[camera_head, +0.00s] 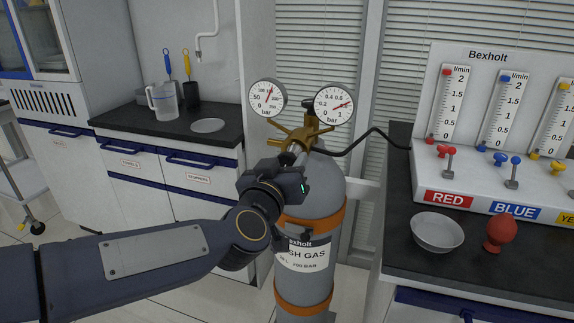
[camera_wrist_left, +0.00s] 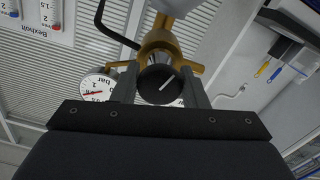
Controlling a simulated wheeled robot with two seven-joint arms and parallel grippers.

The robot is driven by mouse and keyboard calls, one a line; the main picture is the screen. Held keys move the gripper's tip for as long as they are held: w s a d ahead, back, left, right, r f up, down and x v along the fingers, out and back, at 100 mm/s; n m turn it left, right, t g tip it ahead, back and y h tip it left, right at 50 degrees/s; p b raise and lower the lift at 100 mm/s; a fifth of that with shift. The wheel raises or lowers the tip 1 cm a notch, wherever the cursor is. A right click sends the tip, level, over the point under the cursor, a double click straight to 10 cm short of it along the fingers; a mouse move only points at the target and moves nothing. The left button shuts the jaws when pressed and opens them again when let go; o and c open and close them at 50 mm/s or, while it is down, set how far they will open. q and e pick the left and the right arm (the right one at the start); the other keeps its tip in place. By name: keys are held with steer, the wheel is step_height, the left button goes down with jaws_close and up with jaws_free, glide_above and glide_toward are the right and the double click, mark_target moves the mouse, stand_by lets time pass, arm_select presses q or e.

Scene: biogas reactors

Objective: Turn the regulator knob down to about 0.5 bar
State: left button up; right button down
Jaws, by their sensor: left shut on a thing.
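The regulator knob (camera_wrist_left: 160,84) is black and round with a white line on its face, tilted up to the right in the left wrist view. My left gripper (camera_head: 291,158) is shut on it, one finger on each side (camera_wrist_left: 160,92). In the head view the gripper hides the knob. The brass regulator (camera_head: 306,131) sits on top of a grey gas cylinder (camera_head: 322,205). Its right gauge (camera_head: 334,104) has a red needle pointing up and right, at roughly 0.8 bar. The left gauge (camera_head: 267,98) has a larger scale. My right gripper is not in view.
A black hose (camera_head: 372,133) runs from the regulator to the white flowmeter panel (camera_head: 466,85) on the right bench. A white bowl (camera_head: 437,233) and a red bulb (camera_head: 500,232) stand there. A jug (camera_head: 163,103) stands on the left counter.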

mark_target(287, 164)
arm_select(q)
steer(key=n+b, duration=0.1)
steer(key=n, duration=0.3)
steer(key=shift+n, duration=0.3)
steer(key=shift+n+b, duration=0.7)
steer(key=shift+n, duration=1.6)
steer(key=o, duration=0.9)
steer(key=shift+c, duration=0.2)
steer(key=shift+s, duration=0.15)
steer(key=p+v, duration=0.1)
steer(key=v, duration=0.5)
steer(key=shift+s+r, duration=0.15)
steer(key=shift+s+a, duration=0.2)
steer(key=shift+s, duration=0.4)
